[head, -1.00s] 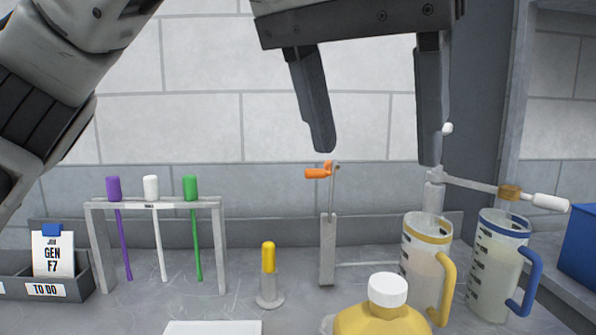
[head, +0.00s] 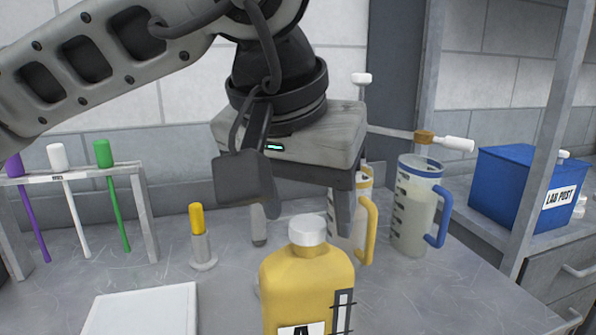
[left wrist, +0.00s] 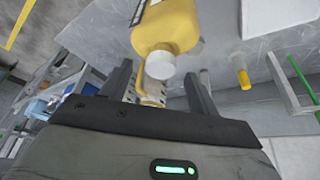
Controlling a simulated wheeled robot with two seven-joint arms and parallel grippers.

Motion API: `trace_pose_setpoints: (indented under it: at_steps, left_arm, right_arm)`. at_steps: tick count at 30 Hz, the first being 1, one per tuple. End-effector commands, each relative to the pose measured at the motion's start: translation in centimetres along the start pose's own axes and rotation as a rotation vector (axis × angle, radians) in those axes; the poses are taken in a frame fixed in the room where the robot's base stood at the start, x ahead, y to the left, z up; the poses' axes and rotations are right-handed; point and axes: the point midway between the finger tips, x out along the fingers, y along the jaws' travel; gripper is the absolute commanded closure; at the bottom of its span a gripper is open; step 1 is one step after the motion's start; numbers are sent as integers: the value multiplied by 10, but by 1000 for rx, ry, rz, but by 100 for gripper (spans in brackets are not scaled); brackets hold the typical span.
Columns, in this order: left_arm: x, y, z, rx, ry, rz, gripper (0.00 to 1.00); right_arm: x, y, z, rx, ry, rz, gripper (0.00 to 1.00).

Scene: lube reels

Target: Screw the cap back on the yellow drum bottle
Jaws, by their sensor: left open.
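The yellow drum bottle (head: 308,281) stands upright on the bench at the front centre, with a dark-lettered label low on it. A white cap (head: 308,230) sits on its neck; I cannot tell how tightly. My left gripper (head: 301,226) is open and pointing down, its fingers to either side of and seemingly behind the cap. In the left wrist view the bottle (left wrist: 165,25) and its cap (left wrist: 160,64) show between the open fingers (left wrist: 157,70), with no clear contact. My right gripper is not in view.
A yellow-handled jug (head: 369,225) and a blue-handled jug (head: 412,212) stand close behind right. A yellow-topped holder (head: 198,235) and a white pad (head: 140,312) are left, beyond them a rack (head: 150,215) with coloured sticks. A blue box (head: 510,185) is far right.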

Motion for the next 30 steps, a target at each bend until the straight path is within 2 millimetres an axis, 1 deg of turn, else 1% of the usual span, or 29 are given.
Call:
trace_pose_setpoints:
  at_steps: [3, 11, 14, 15, 16, 17, 20, 22, 30]
  left_arm:
    - [5, 0, 0, 0, -1, 1, 39]
    - [6, 0, 0, 0, -1, 1, 39]
    - [6, 0, 0, 0, -1, 1, 64]
    - [6, 0, 0, 0, -1, 1, 75]
    - [6, 0, 0, 0, -1, 1, 84]
    - [6, 0, 0, 0, -1, 1, 87]
    - [6, 0, 0, 3, -1, 2, 87]
    - [5, -1, 0, 36, -3, 18, 87]
    - [5, -2, -1, 361, -2, 155, 87]
  right_arm:
    - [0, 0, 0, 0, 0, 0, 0]
    - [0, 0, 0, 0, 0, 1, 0]
    - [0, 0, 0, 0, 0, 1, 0]
    - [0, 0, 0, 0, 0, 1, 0]
    - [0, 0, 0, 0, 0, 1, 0]
    - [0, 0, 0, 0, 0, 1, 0]
    - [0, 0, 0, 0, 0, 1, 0]
    - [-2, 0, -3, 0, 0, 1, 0]
    - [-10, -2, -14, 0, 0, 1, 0]
